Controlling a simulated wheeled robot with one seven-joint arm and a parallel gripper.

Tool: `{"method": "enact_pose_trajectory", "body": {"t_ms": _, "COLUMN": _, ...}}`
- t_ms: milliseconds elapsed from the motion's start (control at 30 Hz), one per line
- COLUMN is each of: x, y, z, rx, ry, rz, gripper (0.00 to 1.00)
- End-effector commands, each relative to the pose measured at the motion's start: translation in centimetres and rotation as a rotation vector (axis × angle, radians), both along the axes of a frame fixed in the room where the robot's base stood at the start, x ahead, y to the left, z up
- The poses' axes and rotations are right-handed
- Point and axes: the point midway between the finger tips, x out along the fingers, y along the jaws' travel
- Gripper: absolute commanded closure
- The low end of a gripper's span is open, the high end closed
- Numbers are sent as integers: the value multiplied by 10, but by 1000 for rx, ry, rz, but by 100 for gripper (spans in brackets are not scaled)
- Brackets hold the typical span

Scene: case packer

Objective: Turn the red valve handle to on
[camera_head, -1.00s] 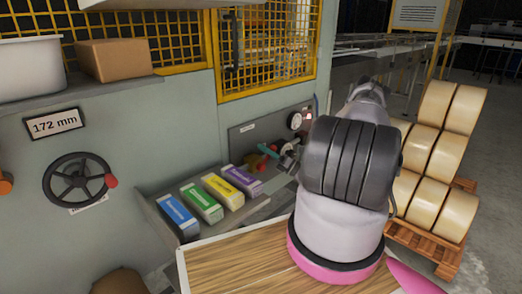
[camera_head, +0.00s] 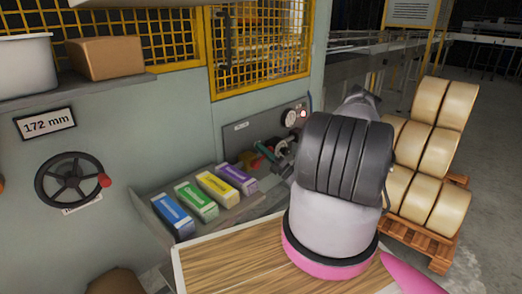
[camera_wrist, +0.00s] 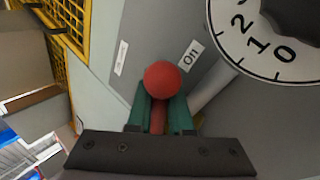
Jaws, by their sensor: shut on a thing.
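The red valve handle has a round red knob (camera_wrist: 162,80) and a red shaft, seen in the wrist view. My gripper (camera_wrist: 160,106) has its green fingers on either side of the shaft, just below the knob, and is shut on it. A white label reading "On" (camera_wrist: 190,55) is on the grey panel just beyond the knob, to its upper right. In the head view my gripper (camera_head: 266,153) is at the grey panel (camera_head: 240,140), small and partly hidden by my arm. The valve body is hidden.
Several coloured boxes (camera_head: 218,187) lie on a ledge below left. A black handwheel (camera_head: 73,180) is further left. Rolls on a pallet (camera_head: 435,237) stand right.

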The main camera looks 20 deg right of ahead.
Motion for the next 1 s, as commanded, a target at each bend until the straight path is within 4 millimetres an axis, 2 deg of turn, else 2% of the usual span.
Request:
{"method": "enact_pose_trajectory", "body": {"t_ms": 100, "x": 3, "y": -5, "z": 3, "rx": 1, "ry": -4, "rz": -11, "gripper": 100}}
{"method": "enact_pose_trajectory", "body": {"t_ms": 133, "x": 3, "y": -5, "z": 3, "rx": 1, "ry": -4, "rz": -11, "gripper": 70}}
{"method": "enact_pose_trajectory", "body": {"t_ms": 167, "x": 3, "y": -5, "z": 3, "rx": 0, "ry": -4, "rz": -10, "gripper": 58}}
{"method": "enact_pose_trajectory", "body": {"t_ms": 200, "x": 2, "y": -4, "z": 2, "rx": 0, "ry": -4, "rz": -10, "gripper": 52}}
{"method": "enact_pose_trajectory", "body": {"t_ms": 567, "x": -2, "y": -4, "z": -1, "rx": -1, "ry": -1, "rz": -4, "gripper": 52}}
{"method": "enact_pose_trajectory", "body": {"t_ms": 667, "x": -10, "y": -10, "z": -8, "rx": -1, "ry": 0, "rz": -6, "gripper": 52}}
{"method": "enact_pose_trajectory", "body": {"t_ms": 1000, "x": -55, "y": -45, "z": -42, "rx": 0, "ry": -1, "rz": -8, "gripper": 52}}
